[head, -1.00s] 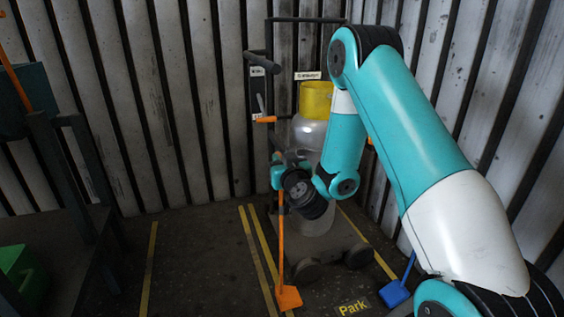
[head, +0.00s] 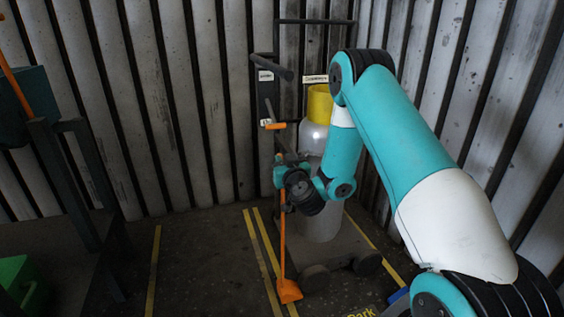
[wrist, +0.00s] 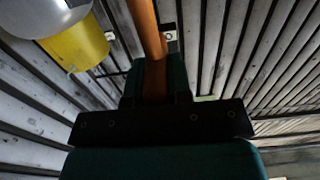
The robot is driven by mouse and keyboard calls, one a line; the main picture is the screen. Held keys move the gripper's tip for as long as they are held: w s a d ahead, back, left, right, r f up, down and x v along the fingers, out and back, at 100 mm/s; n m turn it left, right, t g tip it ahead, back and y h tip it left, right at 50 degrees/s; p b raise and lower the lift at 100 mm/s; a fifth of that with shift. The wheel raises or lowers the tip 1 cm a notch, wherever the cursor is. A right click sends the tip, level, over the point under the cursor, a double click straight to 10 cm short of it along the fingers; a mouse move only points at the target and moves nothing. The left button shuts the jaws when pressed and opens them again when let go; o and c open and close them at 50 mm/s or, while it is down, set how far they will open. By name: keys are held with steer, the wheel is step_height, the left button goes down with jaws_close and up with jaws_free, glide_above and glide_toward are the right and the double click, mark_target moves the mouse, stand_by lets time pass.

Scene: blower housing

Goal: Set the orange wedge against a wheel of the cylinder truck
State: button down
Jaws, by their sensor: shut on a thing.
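The orange wedge (head: 289,291) is at the foot of a long orange handle (head: 283,245) in the head view. It is low at the floor, just left of the truck's left front wheel (head: 314,279); I cannot tell whether they touch. My gripper (head: 281,177) is shut on the upper part of the handle, which stands nearly upright. The handle also shows between the jaws in the wrist view (wrist: 154,75). The cylinder truck (head: 345,245) carries a clear-grey cylinder (head: 312,138) with a yellow collar (head: 320,103). My arm hides part of the cylinder.
Yellow lines (head: 262,250) mark the floor around the truck. A blue wedge (head: 397,296) is at the right, partly hidden by my arm. A dark bench (head: 60,215) and a green box (head: 20,285) are at the left. Ribbed walls close the back and right.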

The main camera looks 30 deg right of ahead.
steer(key=shift+s+d+f+b, duration=0.35)
steer(key=shift+d+b, duration=0.45)
steer(key=shift+b, duration=0.5)
steer(key=shift+s+d+f+b, duration=0.1)
steer(key=shift+d+f+b, duration=0.5)
steer(key=shift+b, duration=0.7)
steer(key=shift+d+r, duration=0.15)
steer(key=shift+d, duration=0.1)
steer(key=c, duration=1)
jaws_free()
steer(key=shift+o, duration=0.2)
steer(key=shift+s+a, duration=0.1)
steer(key=shift+s, duration=0.05)
